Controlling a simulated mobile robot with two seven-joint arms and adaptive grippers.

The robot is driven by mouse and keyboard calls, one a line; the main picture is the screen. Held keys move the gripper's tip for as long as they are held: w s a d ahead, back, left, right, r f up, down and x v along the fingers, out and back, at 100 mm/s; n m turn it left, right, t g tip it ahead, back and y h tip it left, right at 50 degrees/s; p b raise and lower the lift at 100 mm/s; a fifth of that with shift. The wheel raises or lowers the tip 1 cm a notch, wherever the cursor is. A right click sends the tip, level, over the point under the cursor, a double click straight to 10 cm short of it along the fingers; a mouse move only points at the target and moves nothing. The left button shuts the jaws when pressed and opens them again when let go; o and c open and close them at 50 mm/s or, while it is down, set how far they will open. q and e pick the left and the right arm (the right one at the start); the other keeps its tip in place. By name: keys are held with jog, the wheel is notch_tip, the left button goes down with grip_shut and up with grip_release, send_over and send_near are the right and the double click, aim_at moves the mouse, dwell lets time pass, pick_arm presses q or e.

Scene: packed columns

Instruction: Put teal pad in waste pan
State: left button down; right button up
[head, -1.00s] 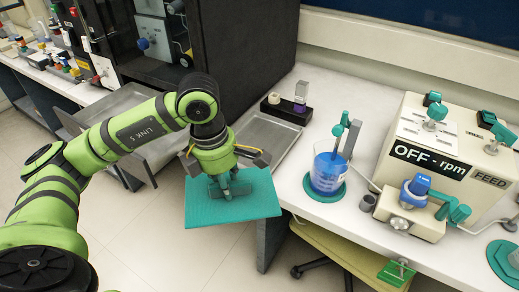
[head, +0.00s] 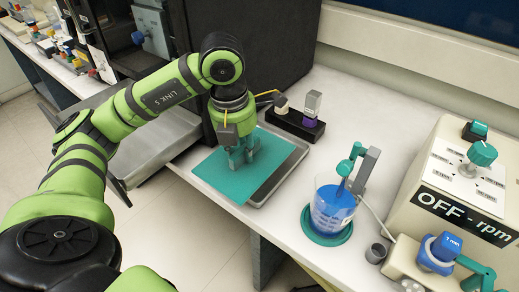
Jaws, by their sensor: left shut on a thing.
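The teal pad (head: 222,178) is a flat square sheet in the head view. My left gripper (head: 240,158) is shut on it from above, near its middle. The pad lies over the left part of a shallow grey metal pan (head: 288,166) on the white bench, and its left corner reaches past the pan. I cannot tell whether the pad touches the pan. My right gripper is not in view.
A black block holding small items (head: 294,120) stands behind the pan. A beaker of blue liquid (head: 332,208) stands on a teal disc to the right. A pump box (head: 462,190) is at far right. A black cabinet (head: 275,45) rises behind.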

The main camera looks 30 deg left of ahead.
pick_arm(q)
jog(key=w+f, duration=0.1)
jog(key=w, duration=0.1)
jog(key=w+a+f, duration=0.1)
jog(key=w+f, duration=0.1)
jog(key=w, duration=0.1)
jog(key=shift+w+a+f+p, duration=0.25)
jog(key=shift+w+a+p, duration=0.1)
jog(key=shift+p, duration=0.05)
jog(key=w+f, duration=0.1)
jog(key=w, duration=0.1)
jog(key=shift+w+a+f, duration=0.35)
jog(key=shift+f, duration=0.25)
notch_tip(320, 180, down, 3)
jog(key=shift+f+p, duration=0.15)
jog(key=shift+p, duration=0.2)
jog(key=shift+f, duration=0.2)
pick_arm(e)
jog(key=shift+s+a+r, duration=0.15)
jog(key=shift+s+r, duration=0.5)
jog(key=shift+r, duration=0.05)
pick_arm(q)
jog(key=c, duration=1.4)
grip_release()
jog(key=shift+f, duration=0.15)
jog(key=o, duration=0.4)
